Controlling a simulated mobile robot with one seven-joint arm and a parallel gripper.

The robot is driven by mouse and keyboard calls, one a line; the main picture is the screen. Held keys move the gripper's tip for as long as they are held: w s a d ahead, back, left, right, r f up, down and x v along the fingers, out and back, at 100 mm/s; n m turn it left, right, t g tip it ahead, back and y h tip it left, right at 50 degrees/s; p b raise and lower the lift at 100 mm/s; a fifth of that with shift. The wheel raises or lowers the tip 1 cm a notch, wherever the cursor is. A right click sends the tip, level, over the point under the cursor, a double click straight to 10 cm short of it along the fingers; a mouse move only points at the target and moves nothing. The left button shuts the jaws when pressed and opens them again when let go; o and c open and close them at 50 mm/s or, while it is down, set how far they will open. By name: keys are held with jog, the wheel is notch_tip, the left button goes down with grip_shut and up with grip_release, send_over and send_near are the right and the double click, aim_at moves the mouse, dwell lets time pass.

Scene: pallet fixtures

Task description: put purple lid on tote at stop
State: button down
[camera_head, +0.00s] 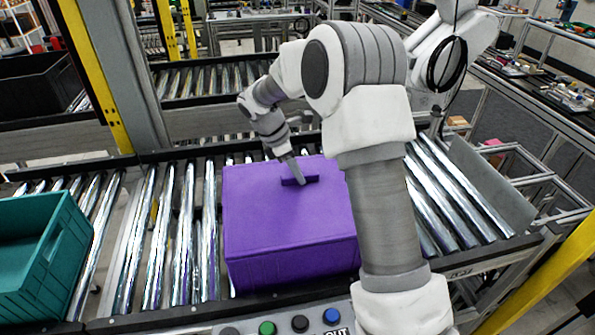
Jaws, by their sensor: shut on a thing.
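The purple lid (270,215) has a raised handle (310,178) near its back right. My gripper (298,180) is shut on this handle, with the fingers reaching down from behind. Under the lid is a purple box-shaped body (290,265), which looks like the tote, on the roller conveyor. The lid lies level over it, and I cannot tell whether it is fully seated. My arm hides the right side of the lid and tote.
A teal open crate (75,255) stands at the left on the rollers. Bare rollers (165,245) lie between it and the tote. A yellow post (95,70) rises behind. Coloured buttons (300,323) line the front edge. A black bin (40,88) is at the back left.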

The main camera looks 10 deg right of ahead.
jog(key=c, duration=0.6)
grip_release()
jog(key=shift+c, duration=0.2)
jog(key=v, duration=1.7)
jog(key=shift+r, duration=0.25)
